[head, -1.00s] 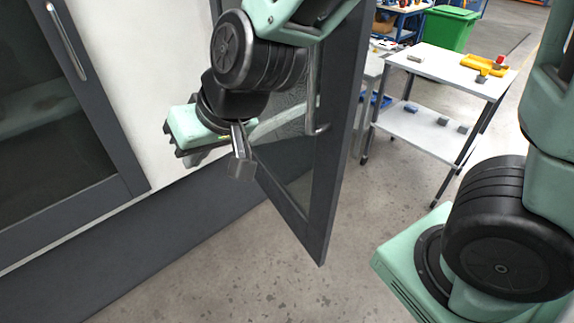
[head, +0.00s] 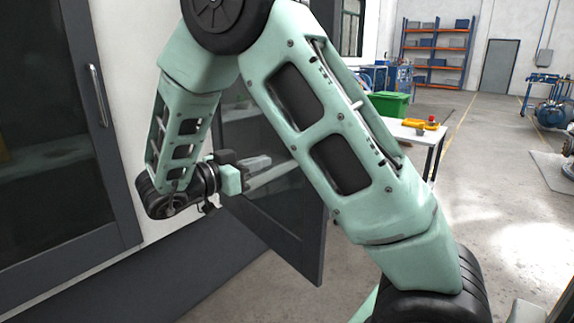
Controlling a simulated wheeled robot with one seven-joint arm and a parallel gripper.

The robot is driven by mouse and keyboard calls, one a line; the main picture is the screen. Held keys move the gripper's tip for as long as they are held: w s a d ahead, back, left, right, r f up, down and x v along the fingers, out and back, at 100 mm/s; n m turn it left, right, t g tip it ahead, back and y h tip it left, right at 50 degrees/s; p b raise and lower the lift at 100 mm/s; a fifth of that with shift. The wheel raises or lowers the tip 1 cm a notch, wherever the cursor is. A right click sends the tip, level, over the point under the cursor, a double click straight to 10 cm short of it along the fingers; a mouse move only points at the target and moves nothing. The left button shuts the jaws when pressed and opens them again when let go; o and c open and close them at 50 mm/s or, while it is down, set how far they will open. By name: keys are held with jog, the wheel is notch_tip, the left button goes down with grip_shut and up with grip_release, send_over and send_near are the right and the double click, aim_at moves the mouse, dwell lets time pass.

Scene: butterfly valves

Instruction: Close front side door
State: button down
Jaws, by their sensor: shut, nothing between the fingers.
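The side door (head: 300,243), a dark-framed panel with a glass window, stands open and juts out from the machine's pale wall. Its upper part is largely hidden behind my arm, and its handle cannot be made out now. My gripper (head: 262,161) is shut and empty, pointing right in front of the door's window. I cannot tell whether it touches the door.
Another dark-framed door (head: 125,190) with a long vertical handle (head: 97,95) is flush with the machine at left. A white table (head: 412,133) and green bin (head: 389,104) stand behind the open door.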

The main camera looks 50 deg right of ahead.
jog(key=s+d+p, duration=0.1)
jog(key=d+p, duration=0.1)
jog(key=d, duration=1.1)
jog(key=shift+s+d, duration=0.4)
jog(key=shift+d, duration=0.15)
